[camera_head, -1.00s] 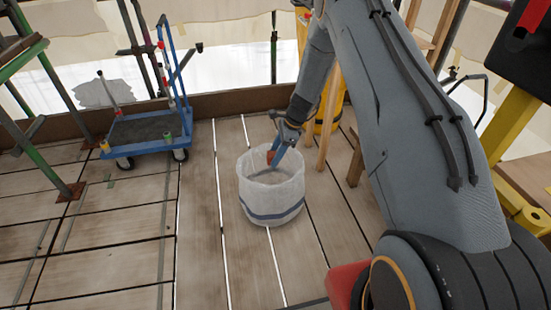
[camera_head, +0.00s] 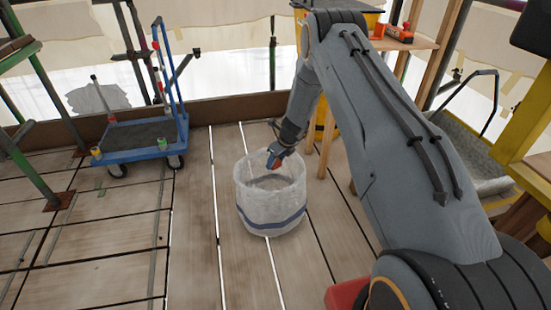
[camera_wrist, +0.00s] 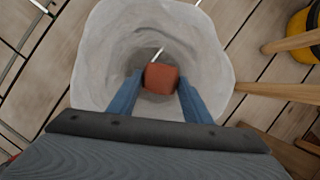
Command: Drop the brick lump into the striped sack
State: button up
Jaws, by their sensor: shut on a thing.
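The striped sack (camera_head: 270,214) stands open on the plank floor, white with a dark blue band round its lower part. My gripper (camera_head: 274,158) is over the sack's mouth, near its back rim in the head view. The reddish-brown brick lump (camera_wrist: 161,78) is between the two blue fingers of my gripper (camera_wrist: 160,88) in the wrist view. The fingers are shut on it. Behind the lump, the wrist view looks down into the sack (camera_wrist: 205,60), whose wall surrounds the lump on the far side and both sides. In the head view the lump is small and partly hidden.
A blue flat cart (camera_head: 140,140) stands at the back left, with small items on it. Wooden legs (camera_head: 328,143) stand close behind the sack on the right. Green scaffold poles (camera_head: 40,85) are at the left. The planks left of the sack are clear.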

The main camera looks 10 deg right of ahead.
aim_at(277, 161)
jog(key=shift+f+b, duration=0.3)
jog(key=shift+f, duration=0.7)
jog(key=o, duration=1.3)
jog(key=shift+p+v, duration=0.65)
jog(key=shift+v, duration=3.25)
